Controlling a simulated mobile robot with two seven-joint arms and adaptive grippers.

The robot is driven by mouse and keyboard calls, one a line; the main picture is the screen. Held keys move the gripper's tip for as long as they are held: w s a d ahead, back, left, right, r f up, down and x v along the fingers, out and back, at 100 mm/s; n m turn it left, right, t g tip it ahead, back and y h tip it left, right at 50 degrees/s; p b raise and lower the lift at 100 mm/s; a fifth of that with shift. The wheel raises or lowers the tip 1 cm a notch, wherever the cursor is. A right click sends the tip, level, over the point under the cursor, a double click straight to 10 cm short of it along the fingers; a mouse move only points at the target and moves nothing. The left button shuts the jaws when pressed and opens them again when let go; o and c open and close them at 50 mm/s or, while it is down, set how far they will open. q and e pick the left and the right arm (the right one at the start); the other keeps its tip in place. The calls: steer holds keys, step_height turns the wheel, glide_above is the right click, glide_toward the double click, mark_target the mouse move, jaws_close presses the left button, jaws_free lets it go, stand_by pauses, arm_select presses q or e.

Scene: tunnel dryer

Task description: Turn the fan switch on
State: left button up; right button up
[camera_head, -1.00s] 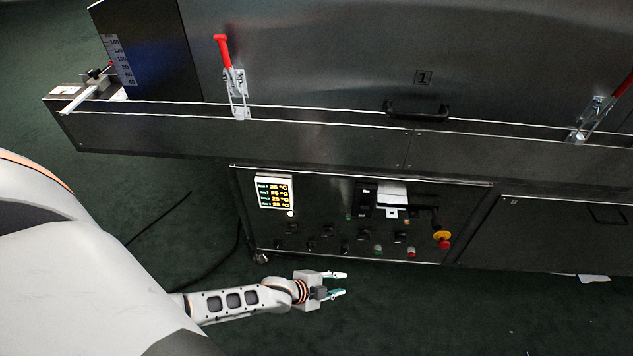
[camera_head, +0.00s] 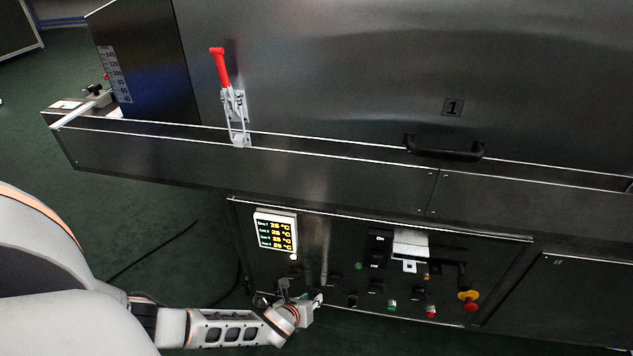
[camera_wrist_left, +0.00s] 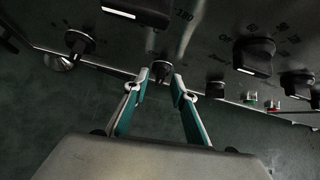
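The dryer's dark control panel (camera_head: 335,240) carries several black rotary switches, and I cannot read which label marks the fan switch. My left gripper (camera_head: 318,300) is at the panel's lower left edge in the head view. In the left wrist view its two teal-and-grey fingers (camera_wrist_left: 161,84) are apart. A small black knob (camera_wrist_left: 161,68) shows between and just beyond the fingertips; I cannot tell whether they touch it. A larger black switch (camera_wrist_left: 254,56) is to the right and another knob (camera_wrist_left: 80,42) to the left. My right gripper is out of view.
A lit temperature display (camera_head: 275,232) is at the panel's upper left. A red and yellow emergency button (camera_head: 468,300) is at its right. A red-handled clamp (camera_head: 220,70) and a black door handle (camera_head: 444,149) are above. Green floor (camera_head: 150,225) is open to the left.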

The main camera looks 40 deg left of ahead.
arm_select(q)
steer(key=shift+w+a+f, duration=0.15)
steer(key=shift+w+f, duration=0.25)
steer(key=shift+w, duration=0.2)
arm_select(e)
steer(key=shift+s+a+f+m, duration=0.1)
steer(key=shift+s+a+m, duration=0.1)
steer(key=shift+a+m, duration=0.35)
arm_select(q)
jaws_close()
